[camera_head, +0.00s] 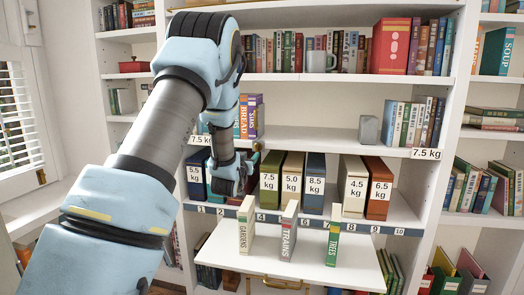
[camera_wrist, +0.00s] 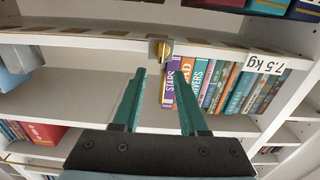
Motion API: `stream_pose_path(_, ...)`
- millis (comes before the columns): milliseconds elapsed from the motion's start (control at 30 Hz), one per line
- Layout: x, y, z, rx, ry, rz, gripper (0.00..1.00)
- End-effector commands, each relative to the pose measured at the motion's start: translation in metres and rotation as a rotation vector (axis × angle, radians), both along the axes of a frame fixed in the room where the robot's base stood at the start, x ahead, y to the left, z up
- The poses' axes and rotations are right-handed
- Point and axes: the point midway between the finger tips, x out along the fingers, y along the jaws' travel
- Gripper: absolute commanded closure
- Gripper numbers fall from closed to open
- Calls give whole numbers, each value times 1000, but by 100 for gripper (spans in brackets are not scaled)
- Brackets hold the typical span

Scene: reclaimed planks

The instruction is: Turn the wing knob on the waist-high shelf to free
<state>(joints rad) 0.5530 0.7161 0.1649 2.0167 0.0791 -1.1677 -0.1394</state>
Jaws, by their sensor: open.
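The wing knob (camera_wrist: 164,49) is a small brass-coloured piece on a grey square plate (camera_wrist: 153,46), fixed to a shelf's front edge in the wrist view. Any marks for its positions are too small to read. My gripper (camera_wrist: 160,78) has two green fingers, spread apart with nothing between them. In the head view my gripper (camera_head: 250,168) is in front of the shelf edge, and my arm and wrist largely hide the knob there.
Weight-labelled binders (camera_head: 270,182) stand on the shelf beside and below my gripper. Upright books (camera_head: 244,235) stand on a fold-down white board (camera_head: 310,262) in front. More books (camera_head: 412,120) and a grey block (camera_head: 369,130) sit on the shelf to the right.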

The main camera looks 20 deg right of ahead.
Motion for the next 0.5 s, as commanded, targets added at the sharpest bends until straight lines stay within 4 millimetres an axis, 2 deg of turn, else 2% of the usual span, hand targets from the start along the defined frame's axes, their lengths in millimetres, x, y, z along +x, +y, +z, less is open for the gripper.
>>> stream_pose_path(300,51,-27,3,2,1,1,57)
stream_pose_path(500,75,-40,1,1,3,2,57)
